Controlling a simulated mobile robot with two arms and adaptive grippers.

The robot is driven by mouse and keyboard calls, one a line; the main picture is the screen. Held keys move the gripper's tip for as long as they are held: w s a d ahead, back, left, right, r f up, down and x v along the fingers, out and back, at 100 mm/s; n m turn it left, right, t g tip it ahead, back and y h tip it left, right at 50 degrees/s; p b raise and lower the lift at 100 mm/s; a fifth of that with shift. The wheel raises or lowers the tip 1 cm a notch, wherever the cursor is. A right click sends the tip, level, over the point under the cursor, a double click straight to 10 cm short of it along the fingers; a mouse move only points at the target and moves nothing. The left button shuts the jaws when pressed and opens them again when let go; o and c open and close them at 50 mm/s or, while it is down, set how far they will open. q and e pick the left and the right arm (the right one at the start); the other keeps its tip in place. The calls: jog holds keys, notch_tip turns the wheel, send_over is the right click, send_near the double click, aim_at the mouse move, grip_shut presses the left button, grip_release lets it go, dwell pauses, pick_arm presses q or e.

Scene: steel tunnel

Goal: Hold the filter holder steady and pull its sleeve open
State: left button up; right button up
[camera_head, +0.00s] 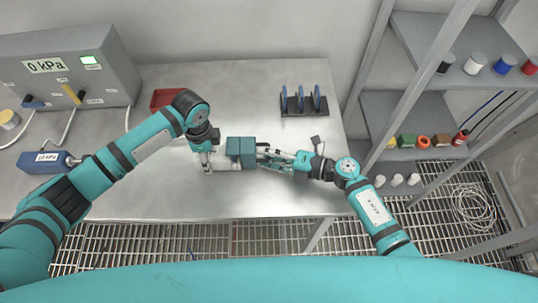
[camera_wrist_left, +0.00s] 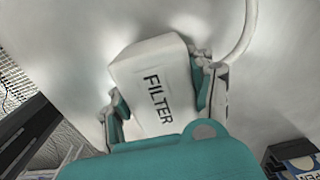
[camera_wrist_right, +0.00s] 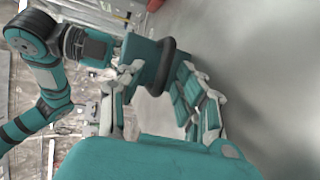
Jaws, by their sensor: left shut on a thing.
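The filter holder has a white body marked FILTER (camera_wrist_left: 155,85), seen in the left wrist view between the fingers of my left gripper (camera_wrist_left: 160,105). In the head view my left gripper (camera_head: 205,163) is shut on the holder's left end, low over the table. A teal block, which looks like the sleeve (camera_head: 240,150), extends to the right of it.
A grey console (camera_head: 65,70) with a 0 kPa label and hoses stands at the left. A blue labelled unit (camera_head: 48,160) lies in front of it. Shelves (camera_head: 405,110) are at the right.

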grip_shut()
dwell(0.4)
jog(key=d, duration=0.4)
jog(key=shift+d, duration=0.2)
pick_arm(q)
jog(key=shift+a, duration=0.1)
pick_arm(e)
grip_release()
jog(key=shift+a, duration=0.1)
